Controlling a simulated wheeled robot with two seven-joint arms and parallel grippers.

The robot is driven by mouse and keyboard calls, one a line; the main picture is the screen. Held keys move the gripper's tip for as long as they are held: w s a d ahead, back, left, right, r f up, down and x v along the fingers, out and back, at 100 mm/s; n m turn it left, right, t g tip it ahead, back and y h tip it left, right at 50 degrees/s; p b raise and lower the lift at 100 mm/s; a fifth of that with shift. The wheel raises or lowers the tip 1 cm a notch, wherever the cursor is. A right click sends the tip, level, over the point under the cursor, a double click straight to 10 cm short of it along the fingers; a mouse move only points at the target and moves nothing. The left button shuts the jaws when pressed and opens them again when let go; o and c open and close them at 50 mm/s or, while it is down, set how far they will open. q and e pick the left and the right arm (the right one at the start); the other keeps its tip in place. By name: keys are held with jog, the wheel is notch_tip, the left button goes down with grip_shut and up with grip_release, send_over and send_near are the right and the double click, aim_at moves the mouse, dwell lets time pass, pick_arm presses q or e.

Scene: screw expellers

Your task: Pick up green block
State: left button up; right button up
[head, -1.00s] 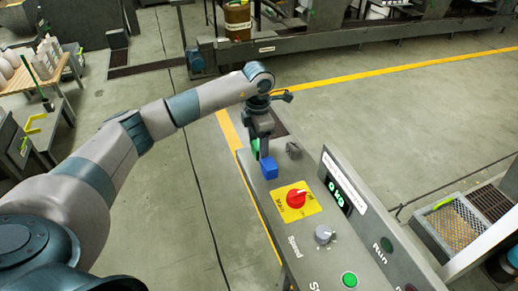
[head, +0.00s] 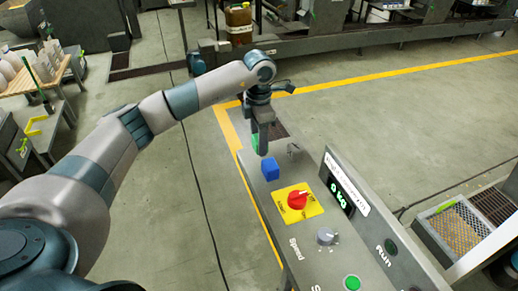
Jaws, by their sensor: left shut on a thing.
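The green block (head: 254,143) is mostly hidden behind the fingers of my left gripper (head: 260,148); only a sliver of green shows at its left side. My left gripper points down over the far end of the grey control panel and is shut on the green block. Whether the block touches the panel is hard to tell. A blue block (head: 270,169) stands on the panel just in front of the gripper, with a narrow gap to the fingertips. My right gripper is not in view.
The grey control panel (head: 262,190) carries a red rotary switch (head: 297,200) on a yellow plate, a grey speed knob (head: 325,236) and a green button (head: 352,283). A small grey piece (head: 292,150) is right of the gripper. A display box (head: 345,190) borders the right side.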

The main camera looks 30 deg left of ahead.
pick_arm(q)
jog(key=s+d+r+b, duration=0.3)
jog(key=d+r, duration=0.5)
jog(key=d, duration=0.3)
jog(key=shift+s+b, duration=0.3)
jog(key=shift+b, duration=0.55)
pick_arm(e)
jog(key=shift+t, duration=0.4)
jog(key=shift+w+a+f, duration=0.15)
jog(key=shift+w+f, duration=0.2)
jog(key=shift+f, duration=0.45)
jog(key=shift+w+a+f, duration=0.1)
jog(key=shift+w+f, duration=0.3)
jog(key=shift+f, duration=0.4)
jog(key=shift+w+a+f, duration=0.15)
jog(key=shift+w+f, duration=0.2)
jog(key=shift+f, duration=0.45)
